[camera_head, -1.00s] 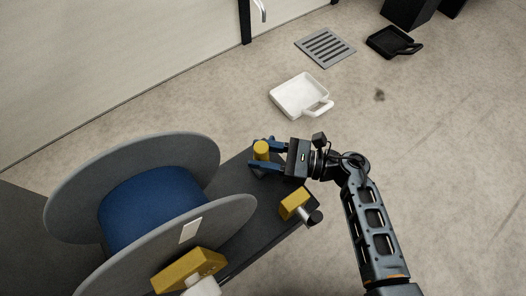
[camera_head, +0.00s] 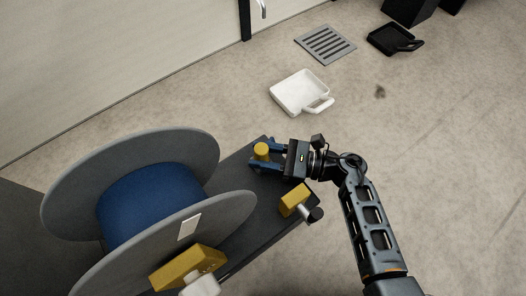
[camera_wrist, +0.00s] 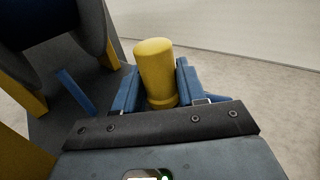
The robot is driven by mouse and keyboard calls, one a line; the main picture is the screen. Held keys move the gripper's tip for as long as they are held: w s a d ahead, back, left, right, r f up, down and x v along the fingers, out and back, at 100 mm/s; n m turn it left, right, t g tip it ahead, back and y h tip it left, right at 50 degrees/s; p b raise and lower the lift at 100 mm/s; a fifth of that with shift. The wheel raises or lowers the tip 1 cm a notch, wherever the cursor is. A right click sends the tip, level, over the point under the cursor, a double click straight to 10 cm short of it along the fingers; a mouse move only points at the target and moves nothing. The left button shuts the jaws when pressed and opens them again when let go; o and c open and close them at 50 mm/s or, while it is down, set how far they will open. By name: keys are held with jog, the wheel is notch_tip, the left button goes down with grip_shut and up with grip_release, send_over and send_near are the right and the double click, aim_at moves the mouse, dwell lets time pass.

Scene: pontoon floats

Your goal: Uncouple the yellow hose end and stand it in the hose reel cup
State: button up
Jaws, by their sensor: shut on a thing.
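The yellow hose end (camera_head: 261,151) is a short upright cylinder with a rounded top. My gripper (camera_head: 264,156) is shut on it, one blue finger on each side, above the far corner of the reel's dark base. In the wrist view the hose end (camera_wrist: 155,70) stands between the fingers (camera_wrist: 156,92), with a wider collar low down. Its lower end is hidden by the gripper. The hose reel (camera_head: 150,200) has grey discs and a blue drum. I cannot make out the cup or tell whether the hose end rests in it.
A yellow block (camera_head: 294,199) with a pale stub and dark knob sits at the base's right edge. Another yellow block (camera_head: 187,268) is at the near disc. A white pan (camera_head: 300,92), floor grate (camera_head: 325,45) and black pan (camera_head: 393,40) lie on open floor.

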jog(key=shift+f, duration=0.2)
jog(key=o, duration=1.3)
jog(key=p+v, duration=0.1)
jog(key=v, duration=0.6)
jog(key=shift+s+d, duration=0.1)
jog(key=shift+d, duration=0.3)
